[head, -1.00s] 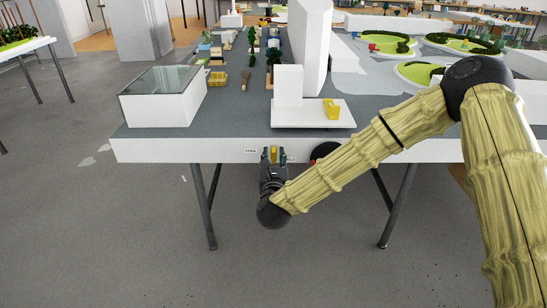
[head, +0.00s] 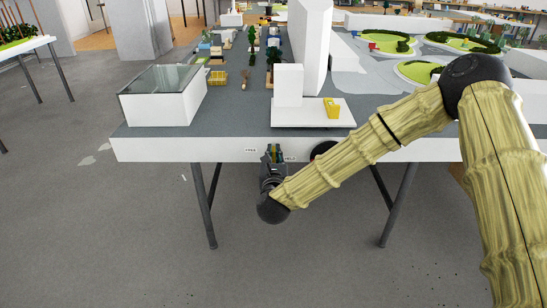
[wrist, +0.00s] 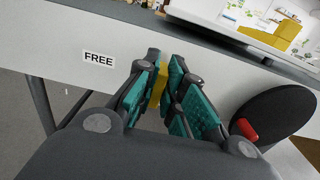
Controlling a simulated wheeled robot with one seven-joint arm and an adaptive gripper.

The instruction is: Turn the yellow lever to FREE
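The yellow lever (wrist: 160,86) is on the white front edge of the model table and looks roughly upright in the wrist view. My gripper (wrist: 162,80) has its teal-padded fingers on both sides of it, with the tips closed in against the lever. In the head view my gripper (head: 274,152) is at the table's front edge and mostly hides the lever. The FREE label (wrist: 99,59) is left of the lever, and it also shows in the head view (head: 250,150). A second label (head: 290,158), partly hidden, is right of the gripper.
A black disc (wrist: 275,112) with a red handle (wrist: 246,130) is close to the right of my gripper. A white block model with a yellow piece (head: 332,108) stands above on the table. Table legs (head: 205,205) stand below; floor in front is clear.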

